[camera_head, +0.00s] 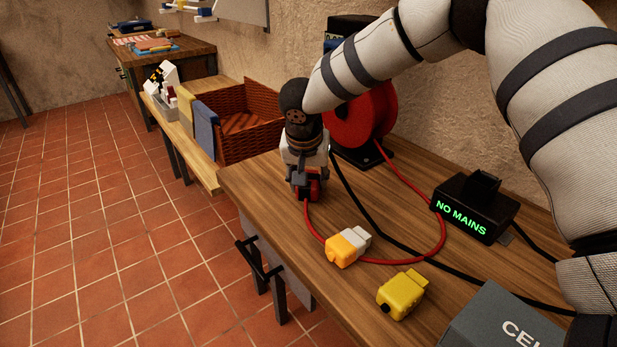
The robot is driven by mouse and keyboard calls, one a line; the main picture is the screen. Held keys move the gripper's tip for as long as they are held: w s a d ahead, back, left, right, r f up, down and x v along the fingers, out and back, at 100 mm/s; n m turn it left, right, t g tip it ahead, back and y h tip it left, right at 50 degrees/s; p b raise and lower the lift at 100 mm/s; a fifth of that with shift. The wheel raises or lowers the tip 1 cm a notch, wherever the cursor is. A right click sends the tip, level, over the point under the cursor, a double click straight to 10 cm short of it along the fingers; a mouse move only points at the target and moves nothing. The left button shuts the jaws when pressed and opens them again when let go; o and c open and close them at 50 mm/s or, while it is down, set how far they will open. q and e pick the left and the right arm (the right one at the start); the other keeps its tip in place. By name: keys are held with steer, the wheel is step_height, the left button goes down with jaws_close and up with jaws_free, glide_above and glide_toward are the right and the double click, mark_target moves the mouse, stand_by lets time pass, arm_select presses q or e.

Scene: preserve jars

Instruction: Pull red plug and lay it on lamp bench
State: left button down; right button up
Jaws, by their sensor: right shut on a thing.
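My right gripper (305,182), coming in from the upper right, points down over the left end of the wooden bench (262,193). It is shut on the red plug (314,190), which shows only partly between the fingers. A red cable (309,222) runs from the plug, loops across the bench and leads back to the red reel (362,122). I cannot tell whether the plug touches the bench top. My left gripper is out of view.
A yellow-orange plug with a grey connector (347,247) and a yellow plug (402,293) lie near the front edge. A black "NO MAINS" box (475,207) and a grey box (500,322) stand right. A wicker basket (245,118) sits on a lower bench. A black cable crosses the bench.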

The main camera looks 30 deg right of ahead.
steer(key=shift+f, duration=0.65)
steer(key=o, duration=1.4)
steer(key=v, duration=1.2)
steer(key=shift+f, duration=0.1)
